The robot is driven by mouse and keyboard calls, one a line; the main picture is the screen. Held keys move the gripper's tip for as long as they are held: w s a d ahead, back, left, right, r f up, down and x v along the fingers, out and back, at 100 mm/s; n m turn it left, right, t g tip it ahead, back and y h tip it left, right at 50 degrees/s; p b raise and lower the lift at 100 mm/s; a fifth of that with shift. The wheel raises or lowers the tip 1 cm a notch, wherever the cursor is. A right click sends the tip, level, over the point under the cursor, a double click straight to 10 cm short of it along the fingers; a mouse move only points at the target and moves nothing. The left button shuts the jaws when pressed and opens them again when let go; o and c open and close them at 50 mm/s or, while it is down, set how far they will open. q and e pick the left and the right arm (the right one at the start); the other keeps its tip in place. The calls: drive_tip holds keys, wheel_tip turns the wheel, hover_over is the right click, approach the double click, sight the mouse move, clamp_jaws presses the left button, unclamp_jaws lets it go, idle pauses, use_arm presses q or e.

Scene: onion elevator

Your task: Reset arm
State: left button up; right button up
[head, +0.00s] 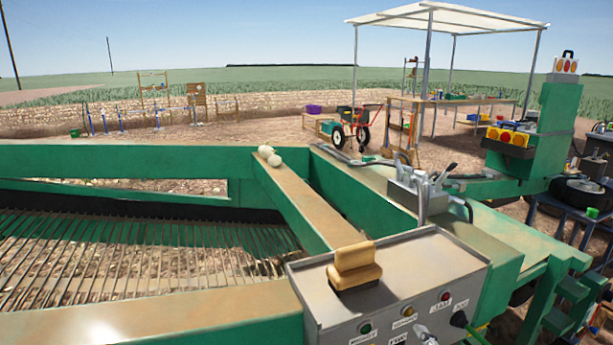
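Neither of my grippers and neither of my arms shows in the head view. The task names only the arm, so no other task object can be picked out. A grey metal control box (405,280) stands close in front at the lower right, with indicator lights and labels on its front face. A tan, step-shaped block (354,266) rests on its top. Two pale onions (270,156) lie together at the far end of a green beam with a dusty brown top (300,200).
A conveyor of metal rods (130,250) lies inside the green frame at left. Hydraulic levers (420,185) stand behind the control box. A green post with yellow-and-red switch boxes (508,137) rises at right. A white canopy (447,17) and a red hand truck (345,125) are farther back.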

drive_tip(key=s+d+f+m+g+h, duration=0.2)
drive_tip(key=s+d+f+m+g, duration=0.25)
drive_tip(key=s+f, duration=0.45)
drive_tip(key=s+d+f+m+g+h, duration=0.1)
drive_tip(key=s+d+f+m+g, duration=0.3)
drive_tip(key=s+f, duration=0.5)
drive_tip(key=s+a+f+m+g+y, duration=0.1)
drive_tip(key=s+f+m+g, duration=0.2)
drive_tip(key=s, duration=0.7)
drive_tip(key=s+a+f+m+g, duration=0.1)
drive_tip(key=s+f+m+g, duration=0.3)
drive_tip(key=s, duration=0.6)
use_arm(q)
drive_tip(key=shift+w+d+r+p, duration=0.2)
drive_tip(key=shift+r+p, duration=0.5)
drive_tip(key=shift+p, duration=0.05)
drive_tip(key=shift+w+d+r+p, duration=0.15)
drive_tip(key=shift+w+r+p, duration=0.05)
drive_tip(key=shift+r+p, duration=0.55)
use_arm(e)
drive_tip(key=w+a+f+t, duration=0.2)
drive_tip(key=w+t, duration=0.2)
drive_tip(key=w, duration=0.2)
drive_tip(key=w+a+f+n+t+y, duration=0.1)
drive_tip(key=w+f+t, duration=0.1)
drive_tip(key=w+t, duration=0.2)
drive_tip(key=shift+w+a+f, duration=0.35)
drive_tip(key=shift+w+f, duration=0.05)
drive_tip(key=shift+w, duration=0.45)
